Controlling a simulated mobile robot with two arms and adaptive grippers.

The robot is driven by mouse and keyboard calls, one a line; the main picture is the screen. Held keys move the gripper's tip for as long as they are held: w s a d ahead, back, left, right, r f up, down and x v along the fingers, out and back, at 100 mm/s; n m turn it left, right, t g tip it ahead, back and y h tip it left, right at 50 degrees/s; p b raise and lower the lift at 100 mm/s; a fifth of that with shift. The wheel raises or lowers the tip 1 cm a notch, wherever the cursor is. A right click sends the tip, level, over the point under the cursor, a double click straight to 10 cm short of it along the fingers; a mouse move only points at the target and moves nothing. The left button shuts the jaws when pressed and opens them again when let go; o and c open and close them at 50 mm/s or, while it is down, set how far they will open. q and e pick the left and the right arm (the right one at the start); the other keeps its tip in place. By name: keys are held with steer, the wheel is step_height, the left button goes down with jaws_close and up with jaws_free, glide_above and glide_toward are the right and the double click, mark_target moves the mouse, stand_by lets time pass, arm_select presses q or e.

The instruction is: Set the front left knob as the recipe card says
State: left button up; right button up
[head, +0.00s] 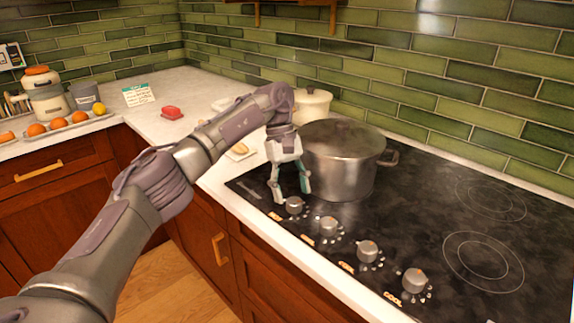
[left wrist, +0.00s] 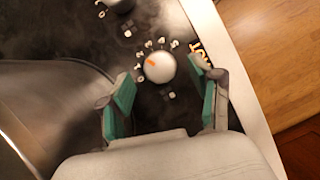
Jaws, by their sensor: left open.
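A row of several metal knobs runs along the cooktop's front edge. The knob at the left end (head: 294,206) is the one nearest my left gripper (head: 290,190), which is open above it. In the left wrist view this pale round knob (left wrist: 159,68) shows between and just beyond the two teal fingertips (left wrist: 162,82), with no visible contact. It has an orange mark on top and small printed characters around it, too blurred to read surely. A recipe card (head: 138,94) stands on the back counter; its writing is too small to read. My right gripper is not in view.
A large steel pot (head: 342,165) stands on the cooktop (head: 430,185), close beside my left gripper. A cream pot (head: 312,104) is behind. Other knobs (head: 328,227) continue to the right. The right cooktop is clear. A tray of fruit (head: 75,124) lies far left.

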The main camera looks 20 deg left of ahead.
arm_select(q)
steer(key=v, duration=0.9)
steer(key=shift+r, duration=0.4)
steer(key=shift+a+f, duration=0.1)
